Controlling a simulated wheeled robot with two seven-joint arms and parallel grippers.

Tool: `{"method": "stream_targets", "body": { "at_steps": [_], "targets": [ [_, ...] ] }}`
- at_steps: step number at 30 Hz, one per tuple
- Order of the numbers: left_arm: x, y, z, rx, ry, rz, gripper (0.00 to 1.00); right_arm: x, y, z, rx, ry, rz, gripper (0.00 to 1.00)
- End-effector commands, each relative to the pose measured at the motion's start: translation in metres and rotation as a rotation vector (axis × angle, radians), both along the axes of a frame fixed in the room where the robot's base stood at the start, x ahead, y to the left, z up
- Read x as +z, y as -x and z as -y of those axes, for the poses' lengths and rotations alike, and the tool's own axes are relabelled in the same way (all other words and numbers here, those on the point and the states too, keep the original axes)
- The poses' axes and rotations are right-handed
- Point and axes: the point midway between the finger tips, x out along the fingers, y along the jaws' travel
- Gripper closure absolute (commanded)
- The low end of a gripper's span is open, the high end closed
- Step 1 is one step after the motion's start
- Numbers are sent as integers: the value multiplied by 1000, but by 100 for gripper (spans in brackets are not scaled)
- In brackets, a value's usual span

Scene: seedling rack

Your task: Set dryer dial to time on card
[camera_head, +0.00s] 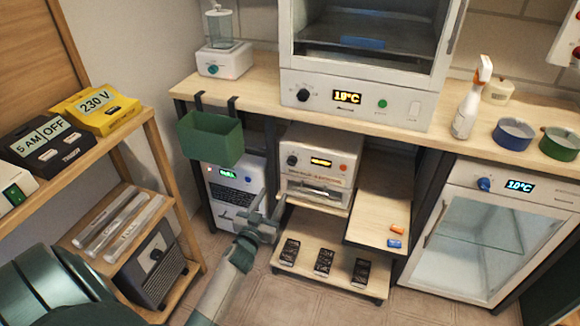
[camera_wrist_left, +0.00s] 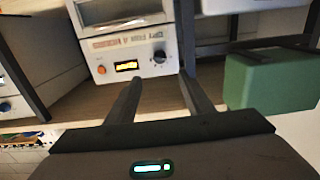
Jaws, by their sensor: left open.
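The dryer (camera_head: 346,145), a cream box with a lit yellow display (camera_head: 321,162) and a dark dial (camera_head: 292,160), stands on a shelf under the bench. I take this box to be the dryer. In the left wrist view, the picture is inverted; the dial (camera_wrist_left: 160,57) and display (camera_wrist_left: 127,66) show just beyond the fingertips. The display digits are too small to read. My left gripper (camera_head: 268,210) is open and empty, in front of the dryer and lower than its dial, apart from it; its fingers (camera_wrist_left: 159,78) show spread. I cannot make out a time card.
A green bin (camera_head: 210,138) hangs from the bench edge, left of the dryer. A white unit (camera_head: 236,188) stands below it. A lower shelf (camera_head: 345,286) holds dark trays. A side rack holds a black box labelled "5 AM OFF" (camera_head: 45,140).

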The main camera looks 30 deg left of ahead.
Motion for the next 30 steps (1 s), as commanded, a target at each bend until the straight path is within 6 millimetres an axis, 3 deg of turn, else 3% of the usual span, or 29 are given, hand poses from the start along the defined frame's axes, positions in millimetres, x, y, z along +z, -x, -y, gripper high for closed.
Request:
{"method": "stream_targets", "body": {
  "at_steps": [8,20,30],
  "targets": [
    [1,-33,-8,0,0,2,53,1,-1,0,1,0,0,69],
    [0,-99,-24,0,1,2,53,14,-2,-2,2,1,-1,69],
    [0,-146,-35,0,1,2,53,44,-3,-2,-1,2,6,69]
  ]
}}
